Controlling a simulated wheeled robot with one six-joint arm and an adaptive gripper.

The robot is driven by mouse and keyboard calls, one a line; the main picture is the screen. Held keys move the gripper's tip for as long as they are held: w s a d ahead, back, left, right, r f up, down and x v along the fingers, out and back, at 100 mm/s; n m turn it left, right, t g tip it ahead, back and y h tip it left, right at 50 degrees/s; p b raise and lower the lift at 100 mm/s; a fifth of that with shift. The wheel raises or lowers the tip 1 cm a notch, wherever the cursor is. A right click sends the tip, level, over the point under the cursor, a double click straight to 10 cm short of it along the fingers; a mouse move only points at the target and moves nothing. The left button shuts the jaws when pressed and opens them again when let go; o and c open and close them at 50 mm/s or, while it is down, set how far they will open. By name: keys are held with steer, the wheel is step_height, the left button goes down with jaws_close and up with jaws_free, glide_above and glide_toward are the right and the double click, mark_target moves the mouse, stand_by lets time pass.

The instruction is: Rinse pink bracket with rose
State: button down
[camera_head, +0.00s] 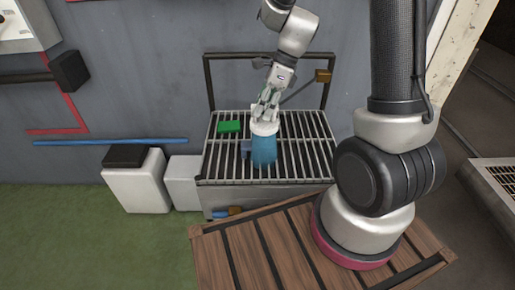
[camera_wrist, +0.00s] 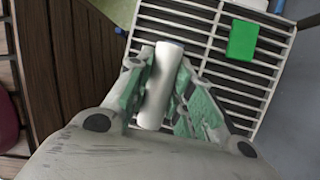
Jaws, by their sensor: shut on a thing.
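My gripper (camera_head: 266,112) is above the slatted grate (camera_head: 225,163) and points down. In the wrist view its fingers (camera_wrist: 158,95) are closed on both sides of a white cylinder (camera_wrist: 160,80), which I take to be the rose. In the head view a blue column (camera_head: 264,152) extends below the white part, down to the grate. I cannot tell whether it is water or a solid body. A green block (camera_head: 229,127) lies flat on the grate to the left; it also shows in the wrist view (camera_wrist: 242,39). I see no pink bracket in either view.
A dark frame (camera_head: 208,84) rises behind the grate, with a brown block (camera_head: 323,76) on its right side. A small blue-grey piece (camera_head: 246,148) is beside the blue column. White boxes (camera_head: 135,184) stand left of the grate. A wooden slatted platform (camera_head: 236,255) is in front.

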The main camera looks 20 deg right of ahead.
steer(key=shift+w+a, duration=0.2)
steer(key=shift+a, duration=0.35)
steer(key=shift+w+a, duration=0.15)
steer(key=shift+a, duration=0.35)
steer(key=shift+a, duration=0.1)
steer(key=shift+w+a, duration=0.25)
steer(key=shift+a, duration=0.4)
steer(key=shift+w+a, duration=0.2)
steer(key=shift+a, duration=0.4)
steer(key=shift+d, duration=0.1)
steer(key=shift+s+d, duration=0.25)
steer(key=shift+d, duration=0.45)
steer(key=shift+s+d, duration=0.25)
steer(key=shift+d, duration=0.4)
steer(key=shift+d, duration=0.1)
